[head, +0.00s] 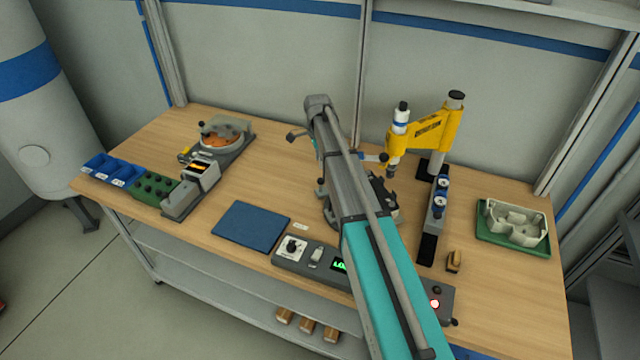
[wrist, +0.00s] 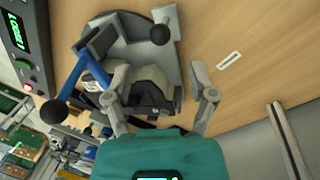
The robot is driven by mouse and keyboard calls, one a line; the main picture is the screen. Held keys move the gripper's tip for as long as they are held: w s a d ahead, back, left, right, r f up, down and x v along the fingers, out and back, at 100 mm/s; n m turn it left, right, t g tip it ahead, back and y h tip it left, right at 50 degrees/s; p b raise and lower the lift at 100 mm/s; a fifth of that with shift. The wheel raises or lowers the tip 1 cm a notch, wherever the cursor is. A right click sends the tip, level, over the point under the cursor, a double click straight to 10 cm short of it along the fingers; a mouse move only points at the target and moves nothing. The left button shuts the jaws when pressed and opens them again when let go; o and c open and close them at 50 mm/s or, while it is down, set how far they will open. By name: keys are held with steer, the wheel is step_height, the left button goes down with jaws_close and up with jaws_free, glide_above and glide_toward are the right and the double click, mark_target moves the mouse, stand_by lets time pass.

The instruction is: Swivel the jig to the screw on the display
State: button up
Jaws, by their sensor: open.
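The jig (head: 384,196) stands on the bench, mostly hidden behind my arm in the head view. The wrist view shows it as a dark grey fixture (wrist: 135,50) with a pale part in it, a blue lever (wrist: 75,80) and black ball knobs. My gripper (wrist: 156,78) is open, its two fingers spread over one end of the jig; I cannot tell whether either touches it. The head view does not show the fingers clearly. The display (head: 339,266) on the grey control box has green text, partly hidden by my arm; it also shows in the wrist view (wrist: 16,36).
A yellow screwdriver arm (head: 430,128) stands behind the jig. A green tray (head: 512,243) with a pale housing lies at right. A blue mat (head: 250,227), a round fixture (head: 225,136) and blue bins (head: 110,169) are at left. Bare wood lies between them.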

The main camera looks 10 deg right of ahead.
steer(key=shift+s+f+b, duration=0.25)
steer(key=shift+f+b, duration=0.85)
steer(key=shift+f, duration=0.1)
steer(key=shift+s+f+b, duration=0.2)
steer(key=shift+f+b, duration=0.85)
steer(key=shift+f, duration=0.1)
steer(key=shift+s+f+b, duration=0.25)
steer(key=shift+f+b, duration=0.85)
steer(key=shift+f, duration=0.1)
jaws_close()
